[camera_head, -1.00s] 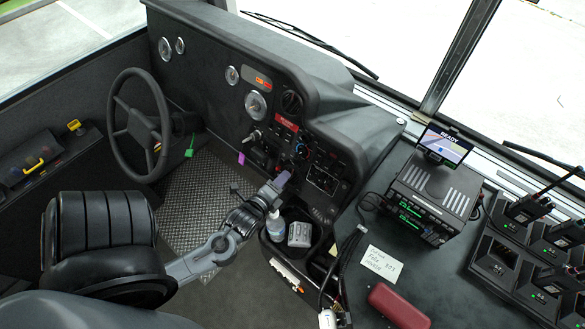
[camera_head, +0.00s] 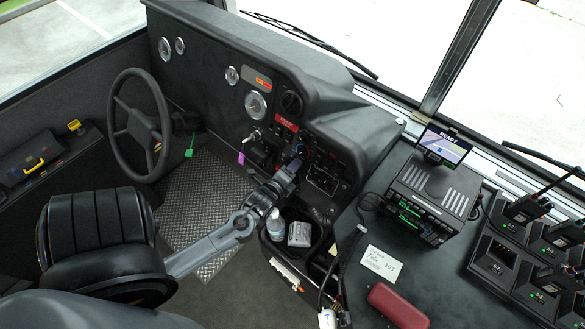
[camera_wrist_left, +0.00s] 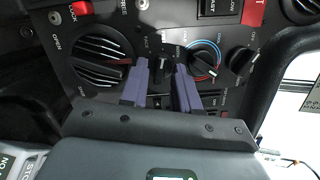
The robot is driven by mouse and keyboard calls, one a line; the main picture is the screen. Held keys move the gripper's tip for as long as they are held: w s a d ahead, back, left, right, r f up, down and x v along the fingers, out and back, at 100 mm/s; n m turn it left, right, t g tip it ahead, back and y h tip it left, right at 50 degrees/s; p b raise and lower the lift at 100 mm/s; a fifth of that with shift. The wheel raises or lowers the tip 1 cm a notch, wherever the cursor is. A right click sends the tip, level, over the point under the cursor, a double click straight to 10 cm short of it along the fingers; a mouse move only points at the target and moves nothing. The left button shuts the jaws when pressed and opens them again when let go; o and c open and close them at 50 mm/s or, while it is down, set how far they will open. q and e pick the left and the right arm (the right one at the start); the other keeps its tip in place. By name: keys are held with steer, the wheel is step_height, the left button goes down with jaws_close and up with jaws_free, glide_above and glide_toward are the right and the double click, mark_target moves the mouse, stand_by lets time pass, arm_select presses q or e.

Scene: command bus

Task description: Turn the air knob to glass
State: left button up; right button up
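My left gripper (camera_head: 291,166) reaches up to the dashboard's control panel in the head view. In the left wrist view its two purple fingers (camera_wrist_left: 161,64) are apart, one on each side of a black knob (camera_wrist_left: 162,71) with a light pointer mark. This knob looks like the air knob; its small lettering is too blurred to read surely. I cannot tell whether the fingers touch it. Just right of it is a temperature knob (camera_wrist_left: 203,58) with a blue and red ring. My right gripper is not in view.
In the head view, a bottle (camera_head: 276,227) and a grey box (camera_head: 299,234) stand in a bin below the arm. The steering wheel (camera_head: 140,125) is at the left.

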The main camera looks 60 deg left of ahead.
arm_select(q)
jaws_close()
steer(key=shift+s+a+f+m+t+h+p, duration=0.1)
steer(key=shift+m+t+h+p, duration=0.3)
steer(key=shift+m+p, duration=2.4)
steer(key=shift+w+a+r+m+t+h+p, duration=0.1)
steer(key=shift+m+t+h+p, duration=0.3)
steer(key=shift+m+p, duration=2.4)
steer(key=shift+s+a+f+m+t+h+p, duration=0.1)
steer(key=shift+m+t+h+p, duration=0.3)
steer(key=shift+m+p, duration=2.4)
steer(key=m+b, duration=0.2)
steer(key=m, duration=0.1)
steer(key=shift+b, duration=0.35)
steer(key=shift+o, duration=1)
jaws_free()
steer(key=shift+d, duration=0.1)
